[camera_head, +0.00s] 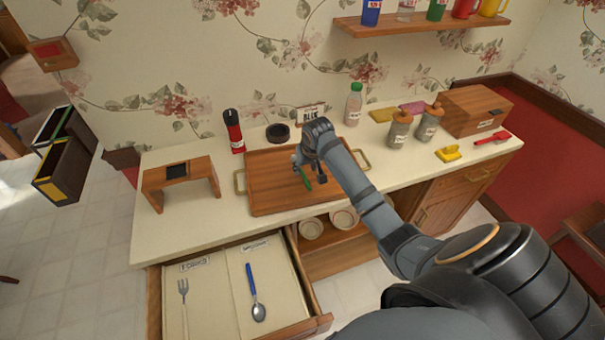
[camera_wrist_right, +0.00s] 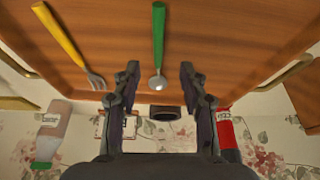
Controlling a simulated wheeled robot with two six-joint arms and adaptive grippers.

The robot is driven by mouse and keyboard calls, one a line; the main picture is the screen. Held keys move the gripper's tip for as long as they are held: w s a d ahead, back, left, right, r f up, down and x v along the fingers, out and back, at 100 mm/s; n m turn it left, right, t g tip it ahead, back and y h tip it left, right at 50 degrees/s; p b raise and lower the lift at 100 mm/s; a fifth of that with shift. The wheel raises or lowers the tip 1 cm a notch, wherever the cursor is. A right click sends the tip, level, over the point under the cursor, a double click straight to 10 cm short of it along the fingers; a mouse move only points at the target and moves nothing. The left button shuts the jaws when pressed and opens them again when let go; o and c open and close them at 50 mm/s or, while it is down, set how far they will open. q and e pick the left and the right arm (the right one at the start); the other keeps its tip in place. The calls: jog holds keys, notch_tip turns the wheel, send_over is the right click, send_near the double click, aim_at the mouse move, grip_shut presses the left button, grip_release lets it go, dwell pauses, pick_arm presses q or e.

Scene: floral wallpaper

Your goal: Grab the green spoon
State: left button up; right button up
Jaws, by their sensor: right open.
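The green spoon (camera_head: 304,180) lies on the wooden tray (camera_head: 265,195) on the counter. In the right wrist view, the spoon (camera_wrist_right: 158,38) has its green handle toward the top and its metal bowl between the finger tips. My right gripper (camera_head: 308,171) is open over the tray, and its fingers stand on either side of the spoon in the wrist view (camera_wrist_right: 158,76). Both fingers look apart from the spoon. The gripper partly hides the spoon in the head view. My left gripper is not in view.
A yellow-handled fork (camera_wrist_right: 65,40) lies beside the spoon on the tray. An open drawer (camera_head: 215,290) below holds a fork (camera_head: 184,300) and blue spoon (camera_head: 254,290).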

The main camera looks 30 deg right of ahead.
aim_at(304, 175)
jog(key=shift+p+x, duration=0.65)
jog(key=shift+x, duration=1.7)
jog(key=shift+d+f, duration=0.1)
jog(key=shift+f, duration=0.15)
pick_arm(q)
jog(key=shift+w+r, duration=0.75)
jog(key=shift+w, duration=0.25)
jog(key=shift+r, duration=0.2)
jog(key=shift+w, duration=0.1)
pick_arm(e)
jog(key=shift+f, duration=0.1)
grip_shut()
